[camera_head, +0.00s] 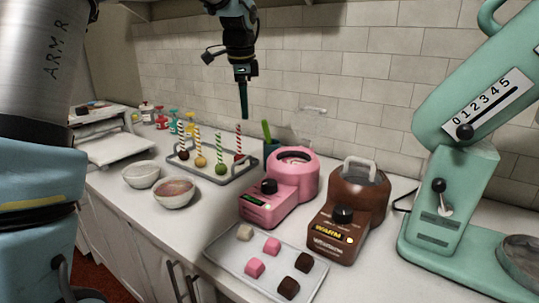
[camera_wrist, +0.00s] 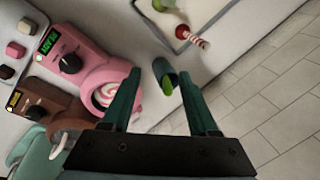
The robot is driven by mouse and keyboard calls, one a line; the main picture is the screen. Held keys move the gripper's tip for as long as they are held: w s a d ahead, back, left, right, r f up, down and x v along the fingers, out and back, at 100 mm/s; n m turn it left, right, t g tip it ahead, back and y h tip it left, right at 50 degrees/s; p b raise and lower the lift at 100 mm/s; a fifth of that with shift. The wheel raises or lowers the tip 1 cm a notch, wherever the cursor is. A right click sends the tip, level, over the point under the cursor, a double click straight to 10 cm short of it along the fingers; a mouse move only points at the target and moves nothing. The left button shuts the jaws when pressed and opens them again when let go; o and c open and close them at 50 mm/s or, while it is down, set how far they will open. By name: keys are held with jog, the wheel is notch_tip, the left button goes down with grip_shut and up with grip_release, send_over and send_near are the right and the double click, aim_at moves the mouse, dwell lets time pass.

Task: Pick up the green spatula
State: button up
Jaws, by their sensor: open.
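The green spatula (camera_head: 266,131) stands upright, leaning slightly, in a dark blue cup (camera_head: 271,150) behind the pink melter. Only its upper part shows; the rest is hidden in the cup. In the wrist view, the green end of the spatula (camera_wrist: 167,86) and the cup (camera_wrist: 162,68) show between my two fingers. My gripper (camera_head: 243,115) points down, above and slightly left of the spatula. In the wrist view my gripper (camera_wrist: 160,78) has its dark green fingers wide apart, with nothing held between them.
The pink melter (camera_head: 282,187) and brown melter (camera_head: 348,213) stand in front and to the right. A tray of striped cake pops (camera_head: 214,175) lies to the left, with two bowls (camera_head: 174,193) before it. The tiled wall (camera_head: 300,60) is close behind.

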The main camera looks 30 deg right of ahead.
aim_at(266, 136)
jog(key=d+r+m, duration=0.2)
jog(key=d+m, duration=0.1)
jog(key=d, duration=0.2)
jog(key=x, duration=0.3)
jog(key=d+p+x, duration=0.1)
jog(key=x, duration=0.3)
jog(key=p+x, duration=0.1)
jog(key=x, duration=0.2)
jog(key=shift+s+d+f, duration=0.15)
jog(key=shift+d+f, duration=0.05)
jog(key=shift+f, duration=0.2)
jog(key=shift+c, duration=0.2)
grip_shut()
